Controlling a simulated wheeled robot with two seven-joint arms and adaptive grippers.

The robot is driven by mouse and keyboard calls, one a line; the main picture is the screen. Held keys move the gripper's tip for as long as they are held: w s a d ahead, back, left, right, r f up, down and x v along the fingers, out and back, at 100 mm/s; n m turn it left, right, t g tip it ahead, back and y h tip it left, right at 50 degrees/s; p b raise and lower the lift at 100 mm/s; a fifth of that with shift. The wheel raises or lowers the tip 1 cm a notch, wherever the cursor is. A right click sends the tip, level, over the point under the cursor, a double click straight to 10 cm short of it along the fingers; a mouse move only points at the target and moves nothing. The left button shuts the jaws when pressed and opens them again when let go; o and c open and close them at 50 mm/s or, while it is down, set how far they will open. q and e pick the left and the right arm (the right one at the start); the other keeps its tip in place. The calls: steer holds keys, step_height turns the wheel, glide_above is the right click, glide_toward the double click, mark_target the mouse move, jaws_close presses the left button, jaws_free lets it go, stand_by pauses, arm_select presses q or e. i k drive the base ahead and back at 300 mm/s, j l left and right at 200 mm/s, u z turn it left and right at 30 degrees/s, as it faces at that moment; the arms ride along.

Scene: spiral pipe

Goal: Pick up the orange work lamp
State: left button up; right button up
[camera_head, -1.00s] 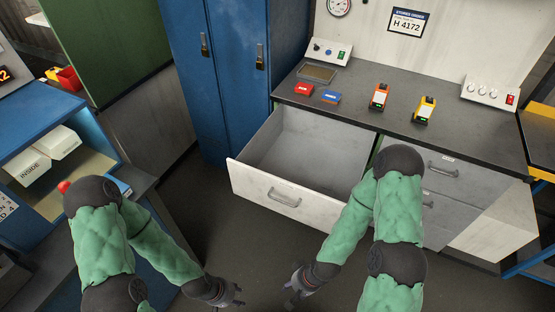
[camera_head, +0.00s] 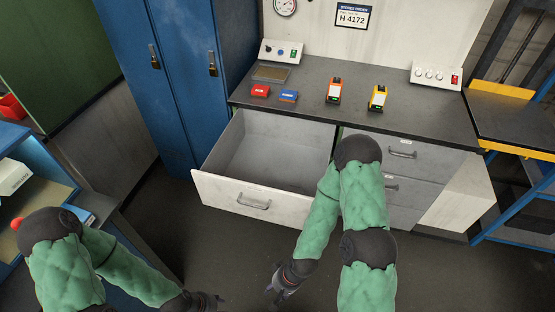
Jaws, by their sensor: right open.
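The orange work lamp (camera_head: 334,91) stands on the dark worktop, with a pale face and a dark foot. A similar yellow lamp (camera_head: 378,98) stands to its right. My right gripper (camera_head: 276,292) is low in front of the cabinet, over the floor, open and empty, well away from the lamp. My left gripper (camera_head: 217,300) is at the bottom edge of the picture, low and far from the worktop; its jaws are too small and dark to read.
An open, empty-looking drawer (camera_head: 252,201) juts out below the worktop (camera_head: 425,118). A switch box (camera_head: 436,76) stands at the back right. Blue lockers (camera_head: 180,75) stand at the left.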

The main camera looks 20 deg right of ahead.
mark_target(334, 96)
steer(key=l+u, duration=0.2)
steer(key=l, duration=0.55)
steer(key=k+l+u, duration=0.2)
steer(key=l, duration=0.5)
steer(key=i+l, duration=0.05)
steer(key=i, duration=0.05)
